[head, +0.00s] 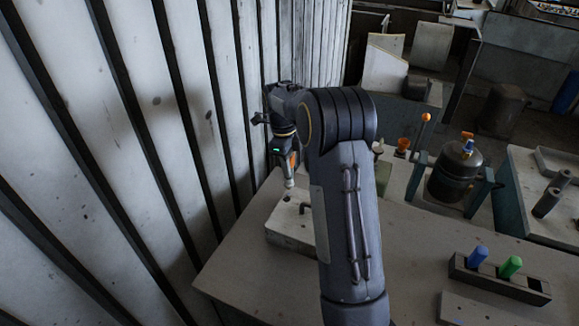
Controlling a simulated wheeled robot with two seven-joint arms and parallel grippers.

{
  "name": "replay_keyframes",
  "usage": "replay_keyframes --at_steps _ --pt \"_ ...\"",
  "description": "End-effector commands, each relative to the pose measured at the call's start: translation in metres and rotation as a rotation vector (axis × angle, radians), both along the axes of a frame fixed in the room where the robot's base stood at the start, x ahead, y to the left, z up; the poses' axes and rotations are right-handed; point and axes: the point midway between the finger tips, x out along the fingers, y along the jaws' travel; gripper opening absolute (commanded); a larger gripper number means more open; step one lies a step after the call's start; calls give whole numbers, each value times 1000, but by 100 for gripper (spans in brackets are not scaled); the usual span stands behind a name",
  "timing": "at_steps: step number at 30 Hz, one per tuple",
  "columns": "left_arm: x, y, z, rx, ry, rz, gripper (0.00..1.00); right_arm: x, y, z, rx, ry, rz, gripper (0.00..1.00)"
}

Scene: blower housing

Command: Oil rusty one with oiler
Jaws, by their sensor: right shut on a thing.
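My right gripper (289,168) points down over a pale block (293,226) at the table's left end. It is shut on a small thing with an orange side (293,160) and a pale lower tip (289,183). This may be the oiler, but the gripper covers most of it. The tip shows just above the block's back part; whether they touch cannot be told. A small pin (302,208) stands on the block. No part is clearly rusty from here, and my right arm hides the block's right side. My left gripper is not in view.
A dark rack (500,283) at right holds a blue cylinder (478,255) and a green cylinder (511,266). A dark round tank (455,175) stands behind the table (420,245). A ribbed wall (150,140) rises close on the left. The table's middle right is clear.

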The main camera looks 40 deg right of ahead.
Motion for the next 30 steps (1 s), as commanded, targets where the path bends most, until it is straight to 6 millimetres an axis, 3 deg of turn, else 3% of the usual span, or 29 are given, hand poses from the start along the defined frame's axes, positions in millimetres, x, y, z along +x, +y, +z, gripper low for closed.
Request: replay_keyframes --at_steps 16,30 --pt "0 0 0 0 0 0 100 0 0 43 0 -1 0 0" --pt "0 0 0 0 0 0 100 0 0 48 0 1 0 0"
